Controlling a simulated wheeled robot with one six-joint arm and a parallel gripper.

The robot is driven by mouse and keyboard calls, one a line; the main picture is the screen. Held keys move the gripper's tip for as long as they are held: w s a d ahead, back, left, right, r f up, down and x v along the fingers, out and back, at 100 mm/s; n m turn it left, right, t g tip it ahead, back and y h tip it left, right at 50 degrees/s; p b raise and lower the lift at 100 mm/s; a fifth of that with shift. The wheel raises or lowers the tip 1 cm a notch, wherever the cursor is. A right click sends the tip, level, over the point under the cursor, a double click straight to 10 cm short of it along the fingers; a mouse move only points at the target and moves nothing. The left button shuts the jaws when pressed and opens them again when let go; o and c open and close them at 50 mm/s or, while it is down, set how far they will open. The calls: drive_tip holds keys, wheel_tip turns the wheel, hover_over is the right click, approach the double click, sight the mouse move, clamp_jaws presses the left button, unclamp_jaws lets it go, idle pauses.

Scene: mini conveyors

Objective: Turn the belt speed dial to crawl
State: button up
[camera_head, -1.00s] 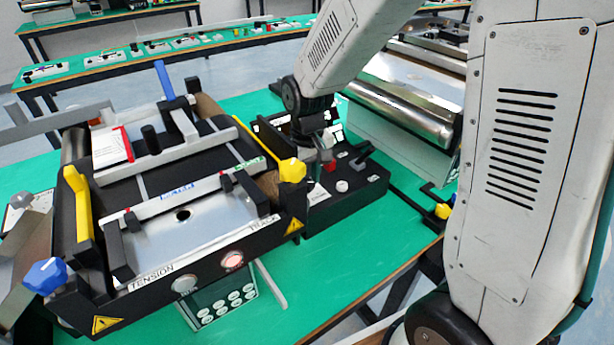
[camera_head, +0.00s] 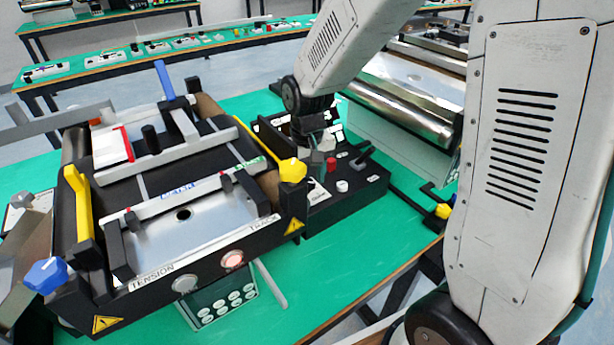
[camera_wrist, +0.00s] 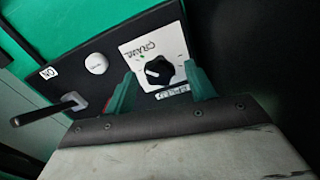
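The belt speed dial (camera_wrist: 159,71) is a round black knob with a white pointer mark, on a white plate marked CRAWL. In the wrist view it sits between the two green fingertips of my gripper (camera_wrist: 160,83). The fingers are open, one on each side of the knob, with a visible gap to it. The pointer mark lies toward the left of the knob, and the CRAWL lettering is above it. In the head view my gripper (camera_head: 317,155) hangs over the black control box (camera_head: 345,205), and the dial is hidden there.
On the control box are a white button (camera_head: 342,186), a red button (camera_head: 331,165) and a black lever (camera_head: 362,155). A metal roller conveyor (camera_head: 410,110) stands behind to the right.

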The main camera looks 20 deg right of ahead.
wheel_tip(320, 180, up, 7)
drive_tip(key=shift+r, duration=0.4)
idle(0.6)
drive_tip(key=shift+s+r, duration=0.1)
drive_tip(key=s+d+r, duration=0.1)
drive_tip(key=s+r, duration=0.1)
drive_tip(key=s, duration=0.6)
drive_tip(key=s+d+r, duration=0.1)
drive_tip(key=s+r, duration=0.2)
drive_tip(key=s, duration=0.4)
drive_tip(key=s+d+r+t, duration=0.1)
drive_tip(key=s+d+r, duration=0.1)
drive_tip(key=s, duration=0.6)
drive_tip(key=shift+s+r, duration=0.35)
drive_tip(key=shift+r, duration=0.25)
